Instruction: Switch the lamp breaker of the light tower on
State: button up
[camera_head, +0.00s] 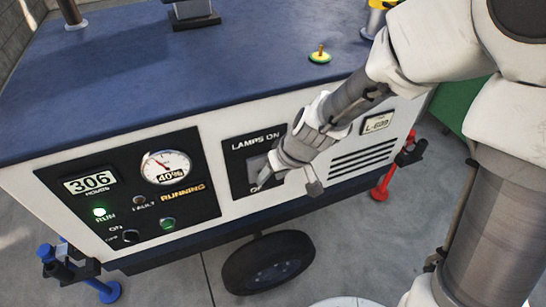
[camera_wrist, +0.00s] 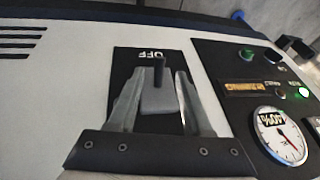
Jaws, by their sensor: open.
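The lamp breaker panel (camera_head: 235,150) is a black plate on the white front of the light tower, with "LAMPS ON" at its top and "OFF" at its bottom. In the head view my gripper (camera_head: 289,184) covers much of it. In the wrist view, which is upside down, the breaker (camera_wrist: 159,101) is a grey block with a dark lever (camera_wrist: 159,70) reaching toward the word OFF. My open gripper (camera_wrist: 160,78) has one finger on each side of the breaker. I cannot tell whether either finger touches it.
The control panel (camera_head: 125,193) left of the breaker shows "306" hours, a gauge at 40%, a lit green RUN lamp and RUNNING. A louvred vent (camera_head: 362,160) is to the right. A yellow-green knob (camera_head: 320,57) stands on the blue top. A wheel (camera_head: 268,264) is below.

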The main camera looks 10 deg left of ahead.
aim_at(265, 184)
jog(key=shift+b+x, duration=0.4)
jog(key=shift+x, duration=1.6)
jog(key=shift+c, duration=0.2)
grip_shut()
